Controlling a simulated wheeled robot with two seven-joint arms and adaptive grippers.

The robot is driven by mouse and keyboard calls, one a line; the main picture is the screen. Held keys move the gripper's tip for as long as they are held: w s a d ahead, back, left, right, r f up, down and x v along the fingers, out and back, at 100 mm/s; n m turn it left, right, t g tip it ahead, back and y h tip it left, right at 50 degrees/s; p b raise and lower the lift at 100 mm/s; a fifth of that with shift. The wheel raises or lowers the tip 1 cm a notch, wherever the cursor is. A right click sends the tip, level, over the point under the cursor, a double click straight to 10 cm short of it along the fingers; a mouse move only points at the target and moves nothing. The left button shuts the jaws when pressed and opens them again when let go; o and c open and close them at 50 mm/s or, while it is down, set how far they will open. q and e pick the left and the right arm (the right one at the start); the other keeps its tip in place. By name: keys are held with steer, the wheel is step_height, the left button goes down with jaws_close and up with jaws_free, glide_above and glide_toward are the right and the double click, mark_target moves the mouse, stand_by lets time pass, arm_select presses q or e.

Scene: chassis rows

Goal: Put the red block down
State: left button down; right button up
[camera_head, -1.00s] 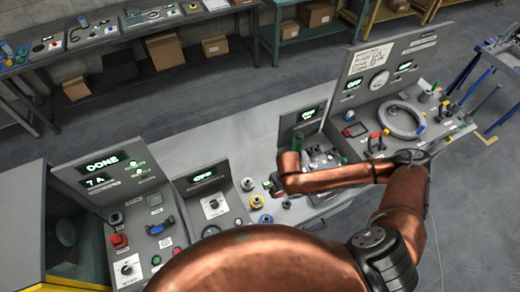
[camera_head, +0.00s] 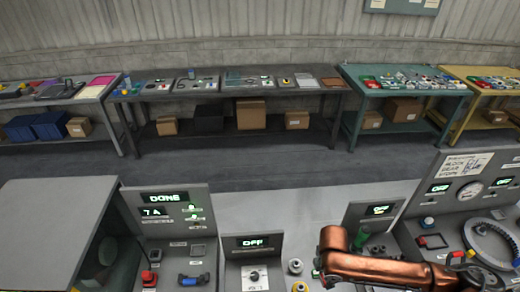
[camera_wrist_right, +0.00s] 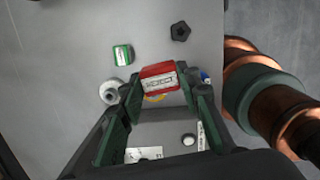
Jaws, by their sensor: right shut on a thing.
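The red block (camera_wrist_right: 158,77), with a white label on its face, sits between the fingertips of my right gripper (camera_wrist_right: 160,84) in the right wrist view. The gripper is shut on it, with a dark green-lined finger at each side. A grey surface lies beyond the block; I cannot tell whether the block touches it. In the head view my copper right arm reaches in from the lower right, and its gripper is mostly hidden at the bottom edge. My left gripper is not in view.
A green labelled block (camera_wrist_right: 122,54), a black knob (camera_wrist_right: 180,32) and a pale round knob (camera_wrist_right: 112,92) are near the held block. Console panels, one reading DONE (camera_head: 165,198), line the front. Loaded benches (camera_head: 225,92) stand behind, across open floor.

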mark_target(322, 279)
steer(key=m, duration=0.2)
steer(key=m+b, duration=0.1)
steer(key=m, duration=0.1)
steer(key=r+m, duration=0.1)
steer(key=m, duration=0.1)
steer(key=shift+w+a+g+b, duration=0.2)
steer(key=shift+a+g+b, duration=0.15)
steer(key=shift+g, duration=0.05)
steer(key=m, duration=0.2)
steer(key=m+b, duration=0.1)
steer(key=shift+a+r+m, duration=0.15)
steer(key=shift+r+m, duration=0.25)
steer(key=m, duration=0.2)
steer(key=r+m+b, duration=0.1)
steer(key=m, duration=0.2)
steer(key=shift+s+a+r+m+g+y+b, duration=0.1)
steer(key=shift+a+r+m+g+y+b, duration=0.05)
steer(key=shift+a+m+g+y+b, duration=0.2)
steer(key=m, duration=0.1)
steer(key=r+m+b, duration=0.1)
steer(key=m, duration=0.3)
steer(key=shift+s+a+r+y, duration=0.25)
steer(key=shift+a+y, duration=0.1)
